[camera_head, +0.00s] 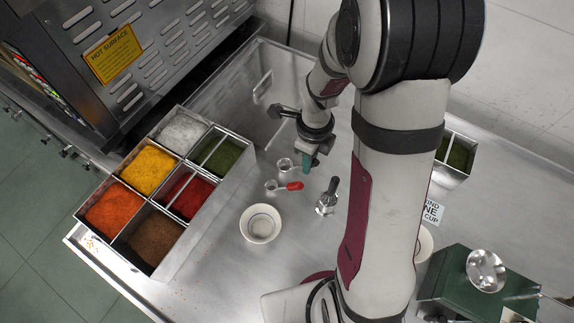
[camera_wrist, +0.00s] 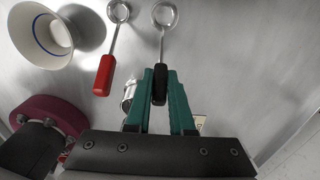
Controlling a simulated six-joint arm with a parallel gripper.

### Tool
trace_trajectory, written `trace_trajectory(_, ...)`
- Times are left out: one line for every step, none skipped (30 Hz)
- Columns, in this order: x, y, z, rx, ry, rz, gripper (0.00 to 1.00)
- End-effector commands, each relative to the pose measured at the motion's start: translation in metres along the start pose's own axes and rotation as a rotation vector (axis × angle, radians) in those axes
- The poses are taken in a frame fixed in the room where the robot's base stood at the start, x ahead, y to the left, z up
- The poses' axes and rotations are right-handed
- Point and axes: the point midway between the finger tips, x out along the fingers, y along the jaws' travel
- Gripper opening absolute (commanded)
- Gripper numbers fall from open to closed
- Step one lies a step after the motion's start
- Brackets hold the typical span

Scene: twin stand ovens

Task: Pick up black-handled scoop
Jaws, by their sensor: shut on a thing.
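The black-handled scoop (camera_wrist: 165,18) has a round metal bowl on a thin shaft. In the wrist view its black handle lies between my gripper's (camera_wrist: 160,85) green fingers, which are shut on it. In the head view my gripper (camera_head: 309,161) is low over the steel table, with the scoop's bowl (camera_head: 284,164) just to its left. The handle is mostly hidden there by the fingers. I cannot tell whether the scoop touches the table.
A red-handled scoop (camera_head: 291,186) lies close by, also left in the wrist view (camera_wrist: 105,75). A white bowl (camera_head: 260,224), a metal tool with a dark handle (camera_head: 328,197) and a rack of coloured powders (camera_head: 222,187) stand nearby. A green box (camera_head: 455,275) is at lower right.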

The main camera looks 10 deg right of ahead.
Motion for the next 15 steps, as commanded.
trace_trajectory(0.0, 0.0, 0.0, 0.0, 0.0, 0.0, 0.0)
trace_trajectory(0.0, 0.0, 0.0, 0.0, 0.0, 0.0, 0.0)
trace_trajectory(0.0, 0.0, 0.0, 0.0, 0.0, 0.0, 0.0)
trace_trajectory(0.0, 0.0, 0.0, 0.0, 0.0, 0.0, 0.0)
trace_trajectory(0.0, 0.0, 0.0, 0.0, 0.0, 0.0, 0.0)
trace_trajectory(-0.001, 0.0, 0.0, 0.0, 0.0, 0.0, 0.0)
trace_trajectory(-0.002, 0.0, 0.0, 0.0, 0.0, -0.001, 0.0)
trace_trajectory(-0.004, 0.0, 0.0, 0.0, -0.001, -0.001, 0.0)
trace_trajectory(-0.007, -0.001, 0.0, 0.0, -0.001, -0.002, 0.0)
trace_trajectory(-0.011, -0.001, 0.001, 0.0, -0.002, -0.003, 0.0)
trace_trajectory(-0.015, -0.001, 0.001, 0.001, -0.002, -0.003, 0.0)
trace_trajectory(-0.021, -0.001, 0.001, 0.002, -0.003, -0.003, 0.0)
trace_trajectory(-0.026, -0.001, 0.001, 0.001, -0.003, -0.004, 0.0)
trace_trajectory(-0.032, -0.001, 0.001, 0.0, -0.003, -0.004, 0.0)
trace_trajectory(-0.041, -0.001, 0.001, 0.0, -0.004, -0.005, 0.0)
